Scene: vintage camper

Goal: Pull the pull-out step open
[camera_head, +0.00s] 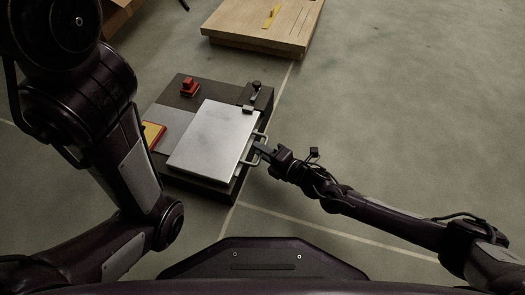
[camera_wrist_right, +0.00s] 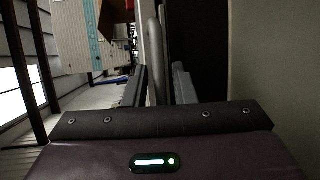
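The pull-out step is a flat silver panel (camera_head: 213,137) on a low dark box (camera_head: 263,100). A looped metal handle (camera_head: 246,162) stands out from its right edge. My right gripper (camera_head: 262,150) reaches in from the right and is at this handle. In the right wrist view the grey handle bar (camera_wrist_right: 154,50) runs between the two fingers of my right gripper (camera_wrist_right: 158,88). The fingers stand apart around the bar, with a narrow gap showing at the right finger. My left arm is at the left of the head view; its gripper is out of view.
A red block (camera_head: 189,87) and a black latch-like fitting (camera_head: 254,92) sit on the box top. A yellow and red piece (camera_head: 152,134) lies at its left. A wooden board (camera_head: 265,22) lies behind. The floor to the right is mostly clear.

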